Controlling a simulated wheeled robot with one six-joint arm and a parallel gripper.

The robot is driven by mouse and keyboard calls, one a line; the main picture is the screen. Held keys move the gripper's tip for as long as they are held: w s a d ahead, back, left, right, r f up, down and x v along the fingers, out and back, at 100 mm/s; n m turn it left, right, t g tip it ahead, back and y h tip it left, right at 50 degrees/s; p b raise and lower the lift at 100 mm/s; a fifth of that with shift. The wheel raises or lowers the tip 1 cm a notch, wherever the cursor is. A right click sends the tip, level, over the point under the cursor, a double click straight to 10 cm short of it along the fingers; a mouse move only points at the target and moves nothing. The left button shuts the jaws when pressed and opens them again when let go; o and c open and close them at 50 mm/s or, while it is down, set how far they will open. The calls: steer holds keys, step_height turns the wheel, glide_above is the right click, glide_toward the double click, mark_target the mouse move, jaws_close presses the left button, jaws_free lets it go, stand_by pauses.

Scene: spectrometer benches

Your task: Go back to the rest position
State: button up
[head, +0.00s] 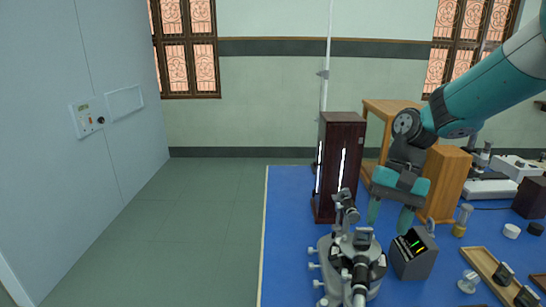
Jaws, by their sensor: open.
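My gripper (391,216) hangs at the end of my teal arm, pointing down over the blue bench. Its two teal fingers are apart, with nothing seen between them. It is just behind and above a small grey box with a dark, coloured-line face (413,253). A metal spectrometer (343,262) with its telescope tubes stands on the bench to the lower left of the gripper. A dark wooden lamp housing (338,170) with lit slits stands upright to the gripper's left.
The blue bench (285,215) has bare room at its left. A wooden cabinet (444,185) stands behind my gripper. A wooden tray (490,272) with small parts, a small jar (462,220) and white instruments (490,188) crowd the right. Green floor (200,220) lies open at left.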

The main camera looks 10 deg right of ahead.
steer(key=s+a+r+n+t, duration=0.1)
steer(key=s+a+r+n, duration=0.2)
steer(key=s+a+n, duration=0.3)
steer(key=s+a+r+n+t, duration=0.2)
steer(key=s+a+n, duration=0.4)
steer(key=s, duration=0.6)
steer(key=shift+s+a+r+y, duration=0.3)
steer(key=shift+s+a+r, duration=0.15)
steer(key=shift+a, duration=0.6)
steer(key=shift+w, duration=0.1)
